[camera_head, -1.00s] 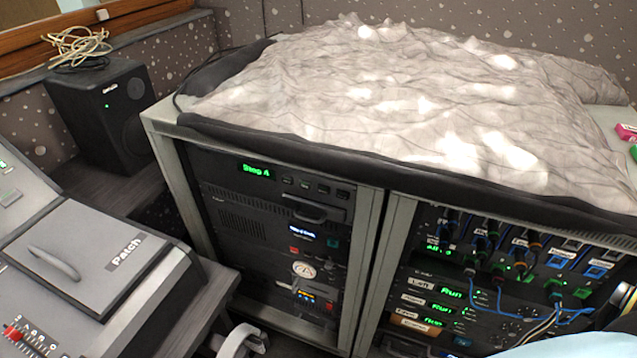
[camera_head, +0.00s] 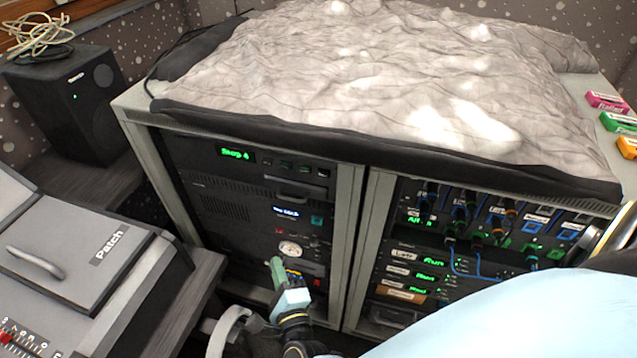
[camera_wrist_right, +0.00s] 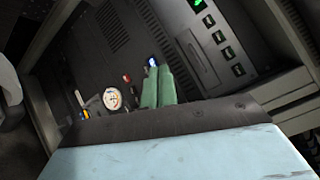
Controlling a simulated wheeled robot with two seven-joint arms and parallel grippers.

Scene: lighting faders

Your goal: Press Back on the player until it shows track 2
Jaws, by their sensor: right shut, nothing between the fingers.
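The player (camera_head: 250,162) is the top unit in the left bay of the rack. Its green display (camera_head: 236,154) seems to read "Stop 4", though the text is blurred. A row of several small buttons (camera_head: 286,166) runs to the right of the display; their labels are too small to read. The buttons also show in the right wrist view (camera_wrist_right: 226,45). My right gripper (camera_head: 277,264) has green fingers, shut and empty, below the player in front of the lower units. Its fingertips (camera_wrist_right: 158,72) show in the wrist view, left of the buttons. My left gripper is not in view.
A round dial (camera_head: 290,249) sits on a lower unit near my right gripper. A grey desk with a "Patch" panel (camera_head: 75,245) stands at the left. The right bay holds cabled units (camera_head: 480,235). A pale crumpled cloth (camera_head: 380,80) covers the rack top.

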